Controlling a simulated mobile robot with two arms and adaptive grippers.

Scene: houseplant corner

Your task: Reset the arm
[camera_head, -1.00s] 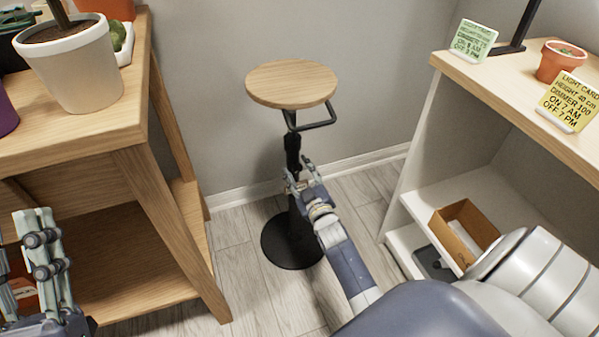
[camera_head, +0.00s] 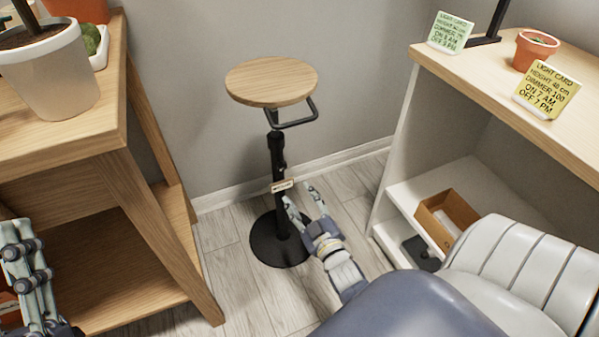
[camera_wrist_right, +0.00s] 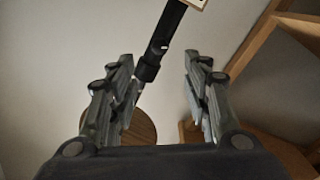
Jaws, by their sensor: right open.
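My right gripper (camera_head: 304,205) is open and empty in the head view. It is in front of the lower post of the stool (camera_head: 272,82), above the floor. In the right wrist view my right gripper (camera_wrist_right: 160,88) has its two fingers spread apart, with the dark post (camera_wrist_right: 158,48) running between and beyond them. My left gripper (camera_head: 22,250) is at the left edge of the head view, partly cut off. Its finger opening cannot be made out.
A wooden plant table (camera_head: 160,230) with a white pot (camera_head: 50,80) stands on the left. A white shelf unit (camera_head: 408,190) on the right bears a yellow light card (camera_head: 547,90), a green card (camera_head: 450,32), a small terracotta pot (camera_head: 535,48) and, lower, an open cardboard box (camera_head: 447,218). Floor around the stool base (camera_head: 278,240) is clear.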

